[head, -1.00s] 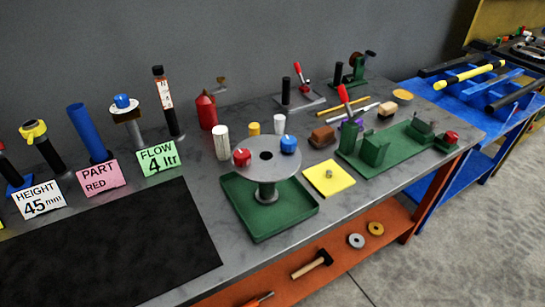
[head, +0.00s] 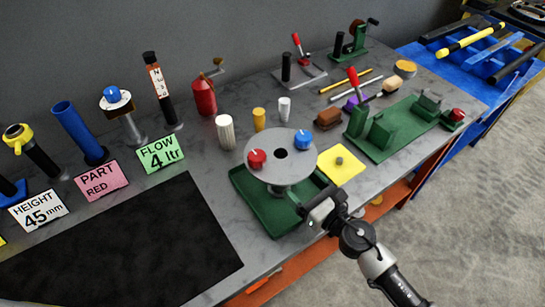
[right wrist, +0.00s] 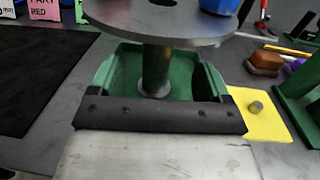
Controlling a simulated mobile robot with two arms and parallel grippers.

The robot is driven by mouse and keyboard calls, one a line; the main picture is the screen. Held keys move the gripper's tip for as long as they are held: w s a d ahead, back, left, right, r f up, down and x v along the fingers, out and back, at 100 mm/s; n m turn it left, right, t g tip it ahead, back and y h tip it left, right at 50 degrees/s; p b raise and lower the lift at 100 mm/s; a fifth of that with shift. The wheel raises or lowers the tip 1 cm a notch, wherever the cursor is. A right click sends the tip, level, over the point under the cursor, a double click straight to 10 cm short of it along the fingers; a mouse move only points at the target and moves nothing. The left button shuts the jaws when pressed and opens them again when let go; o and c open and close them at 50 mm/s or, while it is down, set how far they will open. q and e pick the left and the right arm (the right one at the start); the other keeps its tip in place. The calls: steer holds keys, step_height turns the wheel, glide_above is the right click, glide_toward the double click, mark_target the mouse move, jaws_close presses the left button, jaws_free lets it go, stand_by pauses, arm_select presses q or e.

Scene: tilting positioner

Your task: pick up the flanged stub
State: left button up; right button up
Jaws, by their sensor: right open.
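A short grey stub (head: 339,160) stands upright near the middle of a yellow square plate (head: 352,172); I take it as the flanged stub, but it is too small to make out a flange. It also shows in the right wrist view (right wrist: 256,107), at the right. My right gripper (head: 318,207) is open and empty. In the head view it is in front of the stub and a little left, by the green tray's right corner. My left gripper is not in view.
A grey round table (head: 280,172) with a red knob (head: 256,158) and a blue knob (head: 303,143) stands on a post in a green tray (head: 262,205), left of the plate. A green fixture (head: 397,142) stands right of it. A black mat (head: 120,245) lies at left.

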steer(key=x, duration=0.2)
steer(key=shift+w+a+r, duration=0.15)
steer(key=shift+w+a, duration=0.1)
steer(key=shift+w, duration=0.1)
steer(key=shift+w+a, duration=0.25)
steer(key=x, duration=0.4)
steer(key=shift+w+a+p, duration=0.1)
steer(key=shift+a+p, duration=0.05)
steer(key=shift+p, duration=0.25)
steer(key=shift+w+a+f, duration=0.2)
steer(key=shift+w+a, duration=0.05)
steer(key=shift+w, duration=0.05)
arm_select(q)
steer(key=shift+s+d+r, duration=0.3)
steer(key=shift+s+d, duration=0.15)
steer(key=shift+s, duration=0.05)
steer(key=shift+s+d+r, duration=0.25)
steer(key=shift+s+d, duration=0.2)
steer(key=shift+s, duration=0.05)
arm_select(e)
steer(key=shift+c, duration=0.3)
steer(key=c, duration=0.7)
jaws_close()
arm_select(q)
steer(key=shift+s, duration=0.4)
arm_select(e)
steer(key=shift+r, duration=0.15)
